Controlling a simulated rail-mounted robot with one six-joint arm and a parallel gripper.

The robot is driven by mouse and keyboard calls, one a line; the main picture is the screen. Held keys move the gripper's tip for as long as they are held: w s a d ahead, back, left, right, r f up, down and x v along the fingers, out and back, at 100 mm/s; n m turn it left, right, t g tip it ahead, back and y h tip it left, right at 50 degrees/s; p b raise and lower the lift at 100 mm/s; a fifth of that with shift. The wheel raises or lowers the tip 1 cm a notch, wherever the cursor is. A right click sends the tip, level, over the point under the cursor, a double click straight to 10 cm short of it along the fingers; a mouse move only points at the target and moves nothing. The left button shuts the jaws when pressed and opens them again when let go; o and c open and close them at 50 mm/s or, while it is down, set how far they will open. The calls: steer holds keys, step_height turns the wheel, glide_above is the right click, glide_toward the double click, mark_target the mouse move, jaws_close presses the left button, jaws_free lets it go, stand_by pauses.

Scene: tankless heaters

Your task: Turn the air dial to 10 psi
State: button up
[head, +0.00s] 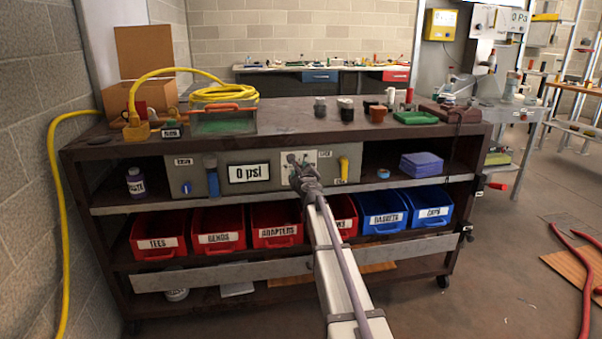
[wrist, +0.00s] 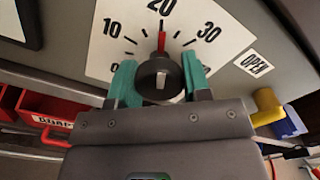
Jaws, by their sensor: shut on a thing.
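The air dial is a black round knob (wrist: 158,72) on a white scale plate (wrist: 103,48) marked 0, 10, 20 and 30. A red pointer (wrist: 162,41) above the knob points up at the 20 mark. My gripper (wrist: 160,80) has its teal fingers on either side of the knob and is shut on it. In the head view my gripper (head: 304,174) covers most of the dial, and only part of the scale plate (head: 290,158) shows. The display (head: 249,173) left of the dial reads 0 psi.
A yellow handle (wrist: 266,106) sits right of the dial beside an OPEN label (wrist: 254,63); the handle also shows in the head view (head: 343,168). A blue valve (head: 211,176) is left of the display. Red bins (head: 219,228) and blue bins (head: 381,211) stand below the panel.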

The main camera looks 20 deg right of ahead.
steer(key=n, duration=0.5)
steer(key=shift+n, duration=0.3)
steer(key=n, duration=0.5)
steer(key=shift+r, duration=0.1)
steer(key=shift+n, duration=0.3)
steer(key=o, duration=0.9)
steer(key=v, duration=1.1)
